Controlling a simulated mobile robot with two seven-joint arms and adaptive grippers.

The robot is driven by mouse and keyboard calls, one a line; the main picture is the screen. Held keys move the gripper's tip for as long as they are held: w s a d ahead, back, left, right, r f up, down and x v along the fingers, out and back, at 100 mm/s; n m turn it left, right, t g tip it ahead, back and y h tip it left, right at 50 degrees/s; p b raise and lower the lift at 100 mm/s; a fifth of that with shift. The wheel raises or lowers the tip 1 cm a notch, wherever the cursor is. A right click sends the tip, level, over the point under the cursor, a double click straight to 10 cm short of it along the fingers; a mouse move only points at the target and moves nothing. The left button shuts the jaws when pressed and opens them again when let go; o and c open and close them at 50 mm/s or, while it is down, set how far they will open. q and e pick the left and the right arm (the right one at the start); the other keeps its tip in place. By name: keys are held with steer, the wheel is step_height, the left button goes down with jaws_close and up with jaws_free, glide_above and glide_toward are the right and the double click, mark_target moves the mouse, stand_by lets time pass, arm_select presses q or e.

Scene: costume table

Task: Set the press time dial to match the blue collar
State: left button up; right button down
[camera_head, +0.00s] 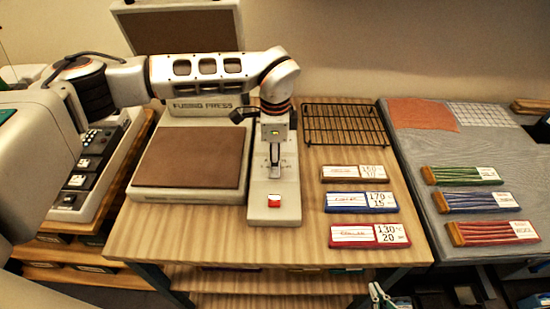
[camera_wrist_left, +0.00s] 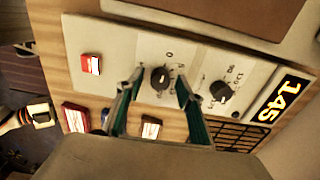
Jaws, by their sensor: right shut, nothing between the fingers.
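The blue-framed sample (camera_head: 361,201) lies on the wooden table right of the press, its card reading 170 over 15. It is partly hidden in the left wrist view. The press control panel (camera_head: 258,208) carries two black dials, one (camera_wrist_left: 160,78) near a 0 mark and another (camera_wrist_left: 221,91) beside the display (camera_wrist_left: 284,98), which seems to read 145. My left gripper (camera_wrist_left: 160,82) is open, its teal fingertips on either side of the first dial; contact is unclear. In the head view the left hand hides the dials. My right gripper (camera_head: 376,289) is shut and empty at the bottom edge.
A red button (camera_head: 274,200) is on the panel's front end. Brown-framed (camera_head: 340,173) and red-framed (camera_head: 350,236) samples flank the blue one. A black rack (camera_head: 345,124) lies behind. On the grey table are green (camera_head: 450,176), blue (camera_head: 465,203) and red (camera_head: 485,232) bundles.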

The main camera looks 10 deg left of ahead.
arm_select(q)
jaws_close()
